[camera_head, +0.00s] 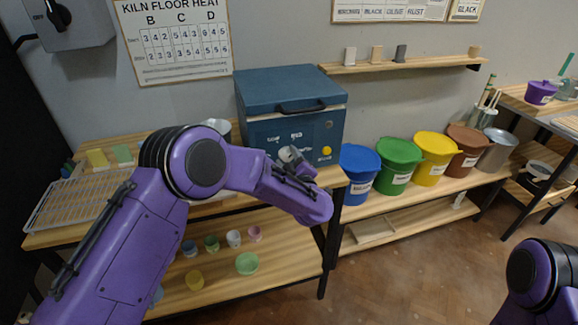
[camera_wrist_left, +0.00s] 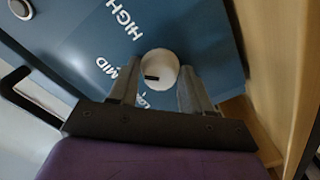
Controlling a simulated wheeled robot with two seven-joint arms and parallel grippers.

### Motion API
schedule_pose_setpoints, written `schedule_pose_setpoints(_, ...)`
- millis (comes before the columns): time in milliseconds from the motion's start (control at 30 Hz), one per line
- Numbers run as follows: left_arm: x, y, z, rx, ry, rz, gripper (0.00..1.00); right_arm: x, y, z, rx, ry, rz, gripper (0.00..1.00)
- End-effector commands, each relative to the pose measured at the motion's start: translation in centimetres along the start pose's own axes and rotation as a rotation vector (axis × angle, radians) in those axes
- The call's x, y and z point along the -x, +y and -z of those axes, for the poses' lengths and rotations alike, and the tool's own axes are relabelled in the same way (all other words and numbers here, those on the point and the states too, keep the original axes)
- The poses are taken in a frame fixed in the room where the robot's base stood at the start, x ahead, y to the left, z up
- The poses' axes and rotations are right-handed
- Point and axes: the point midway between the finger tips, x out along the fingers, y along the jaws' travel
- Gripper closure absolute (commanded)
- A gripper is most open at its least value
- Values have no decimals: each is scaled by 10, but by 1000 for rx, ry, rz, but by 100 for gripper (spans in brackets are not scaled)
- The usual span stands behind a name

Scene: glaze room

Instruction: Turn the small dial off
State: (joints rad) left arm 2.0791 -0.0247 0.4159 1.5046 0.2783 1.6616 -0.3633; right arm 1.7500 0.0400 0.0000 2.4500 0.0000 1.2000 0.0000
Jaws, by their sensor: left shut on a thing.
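The small dial (camera_wrist_left: 165,62) is a round white knob with a short dark mark, on the dark blue front of the kiln-like box (camera_head: 255,128). In the left wrist view, the words HIGH and MID are printed beside it, and a third label is partly hidden by a finger. The mark sits on the dial's lower left part, towards the labels. My left gripper (camera_wrist_left: 158,85) is shut on the dial, one finger on each side. In the head view, the left gripper (camera_head: 290,156) is at the box front and hides most of the dial. My right gripper is out of view.
A yellow button (camera_head: 326,152) is right of the dial. Blue (camera_head: 358,176), green (camera_head: 397,166), yellow and brown buckets stand right of the box. Small cups (camera_head: 234,238) sit on the lower shelf.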

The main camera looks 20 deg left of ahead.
Motion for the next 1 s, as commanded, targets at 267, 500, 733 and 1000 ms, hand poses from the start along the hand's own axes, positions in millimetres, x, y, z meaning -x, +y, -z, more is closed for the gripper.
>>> schedule_pose_setpoints(267, 0, -4, -4, 260, -1, 1, 82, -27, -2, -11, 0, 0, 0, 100)
schedule_pose_setpoints(500, 0, -5, -4, 489, -1, 1, 82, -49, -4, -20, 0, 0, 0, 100)
schedule_pose_setpoints(733, 0, -5, -5, 708, 0, 2, 82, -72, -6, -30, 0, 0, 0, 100)
schedule_pose_setpoints(1000, 0, -5, -5, 964, -1, 0, 82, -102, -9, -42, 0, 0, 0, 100)
